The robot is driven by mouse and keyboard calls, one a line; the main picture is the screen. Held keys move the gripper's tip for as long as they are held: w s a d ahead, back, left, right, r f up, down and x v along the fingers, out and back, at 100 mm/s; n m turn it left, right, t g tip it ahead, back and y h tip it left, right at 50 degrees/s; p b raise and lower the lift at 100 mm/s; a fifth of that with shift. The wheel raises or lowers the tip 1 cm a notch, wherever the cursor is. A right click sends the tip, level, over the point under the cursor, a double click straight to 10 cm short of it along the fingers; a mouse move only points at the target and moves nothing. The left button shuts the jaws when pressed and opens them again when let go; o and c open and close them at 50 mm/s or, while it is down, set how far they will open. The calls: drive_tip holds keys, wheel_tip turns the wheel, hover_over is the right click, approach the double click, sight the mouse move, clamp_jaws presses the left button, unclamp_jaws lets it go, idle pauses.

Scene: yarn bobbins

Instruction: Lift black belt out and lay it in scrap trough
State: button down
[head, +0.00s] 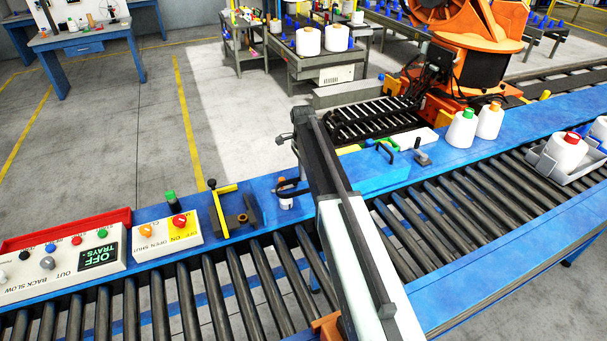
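My arm reaches up from the bottom centre and across the blue-edged conveyor. At its far end, small dark parts that look like my gripper (284,139) stick out to the left; I cannot make out whether the fingers are apart. A thin black curved band (290,187), possibly the black belt, shows just left of my arm by a small white and orange piece (285,202) on the blue rail. My arm hides part of that spot. A long red-walled trough (66,229), possibly the scrap trough, lies at the left behind the control panel.
A control panel (62,268), a switch box (167,236) and a yellow-black bracket (222,208) line the left rail. Right of my arm are a blue box (373,178), white bobbins (462,130) and a grey tray (563,172). An orange robot (470,40) stands behind.

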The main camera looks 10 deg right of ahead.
wheel_tip(320, 180, up, 3)
drive_tip(key=shift+r+p, duration=0.2)
drive_tip(key=shift+p, duration=0.7)
drive_tip(key=shift+f, duration=0.1)
